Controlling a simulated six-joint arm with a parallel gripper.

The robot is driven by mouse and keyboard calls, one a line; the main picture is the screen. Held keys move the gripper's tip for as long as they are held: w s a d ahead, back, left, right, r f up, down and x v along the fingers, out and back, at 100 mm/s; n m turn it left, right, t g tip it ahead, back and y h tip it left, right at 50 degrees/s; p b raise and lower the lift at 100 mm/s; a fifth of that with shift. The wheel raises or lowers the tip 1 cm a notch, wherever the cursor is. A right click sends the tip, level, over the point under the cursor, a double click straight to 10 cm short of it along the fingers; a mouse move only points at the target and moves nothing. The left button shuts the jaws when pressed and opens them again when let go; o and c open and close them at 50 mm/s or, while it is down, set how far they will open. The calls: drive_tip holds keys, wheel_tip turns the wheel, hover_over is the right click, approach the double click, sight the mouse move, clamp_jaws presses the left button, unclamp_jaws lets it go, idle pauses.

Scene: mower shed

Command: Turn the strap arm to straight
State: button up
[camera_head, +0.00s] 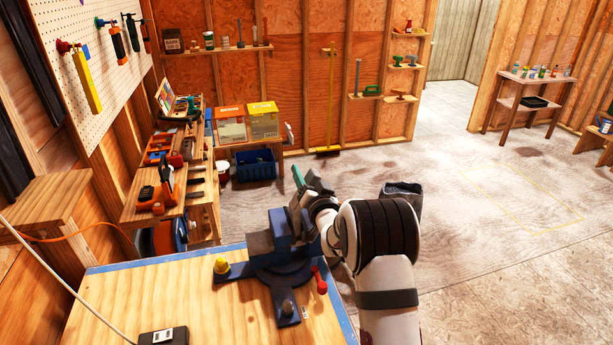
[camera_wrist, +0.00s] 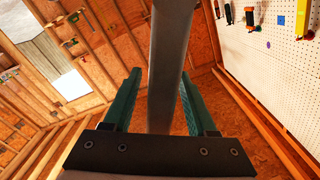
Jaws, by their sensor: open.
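A grey metal bar, which looks like the strap arm (camera_wrist: 172,60), runs lengthwise through the wrist view and passes between my fingers. In the head view a grey plate-like piece, perhaps the same arm (camera_head: 296,216), stands up at the blue vise (camera_head: 278,262) on the bench. My gripper (camera_head: 306,180) is above and right of the vise, with its green fingers pointing up and away. In the wrist view my gripper (camera_wrist: 160,95) is open, one finger on each side of the bar. Gaps show beside the bar.
The wooden bench (camera_head: 215,310) has a blue edge and a black box (camera_head: 164,337) at the front. A yellow-knobbed piece (camera_head: 221,266) and a red handle (camera_head: 319,280) are by the vise base. A dark bin (camera_head: 402,190) stands on the floor behind my arm.

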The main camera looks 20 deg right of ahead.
clamp_jaws()
idle(1.3)
